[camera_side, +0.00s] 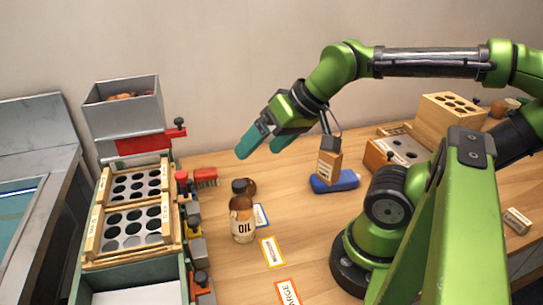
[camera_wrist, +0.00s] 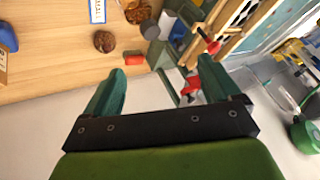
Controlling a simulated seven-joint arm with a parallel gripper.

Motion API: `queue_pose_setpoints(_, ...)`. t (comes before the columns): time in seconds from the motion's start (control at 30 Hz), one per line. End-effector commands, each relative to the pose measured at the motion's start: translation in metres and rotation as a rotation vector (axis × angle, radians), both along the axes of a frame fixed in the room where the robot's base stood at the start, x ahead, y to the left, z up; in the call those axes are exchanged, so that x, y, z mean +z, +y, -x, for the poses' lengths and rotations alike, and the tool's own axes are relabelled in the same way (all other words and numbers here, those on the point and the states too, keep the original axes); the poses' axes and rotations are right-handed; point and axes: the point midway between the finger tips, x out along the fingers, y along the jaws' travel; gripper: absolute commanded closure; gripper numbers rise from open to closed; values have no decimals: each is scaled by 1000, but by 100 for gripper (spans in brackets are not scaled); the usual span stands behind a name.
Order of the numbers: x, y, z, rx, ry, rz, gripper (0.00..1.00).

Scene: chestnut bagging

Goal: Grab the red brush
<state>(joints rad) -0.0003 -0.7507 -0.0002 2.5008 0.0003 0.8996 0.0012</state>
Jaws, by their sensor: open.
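The red brush (camera_side: 205,177) lies on the wooden table at the back left, beside the green-sided sorting frame. In the wrist view a small red block (camera_wrist: 134,58), which looks like the brush, shows between and beyond my fingertips. My gripper (camera_side: 262,147) is open and empty, held in the air above and to the right of the brush, apart from it. Its two teal fingers (camera_wrist: 160,75) are spread in the wrist view.
The frame has wooden hole trays (camera_side: 137,228). A grey hopper (camera_side: 123,106) rises behind. A blue object (camera_side: 335,181) lies right.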

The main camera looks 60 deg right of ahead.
Motion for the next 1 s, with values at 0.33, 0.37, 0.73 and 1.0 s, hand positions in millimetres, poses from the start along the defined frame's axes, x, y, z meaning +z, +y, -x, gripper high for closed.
queue_pose_setpoints(0.33,0,0,0,0,0,1,10)
queue_pose_setpoints(0.37,0,0,0,0,0,1,12)
queue_pose_setpoints(0.73,0,-1,0,-2,0,1,28)
queue_pose_setpoints(1.0,-21,-27,-32,-88,144,-2,28)
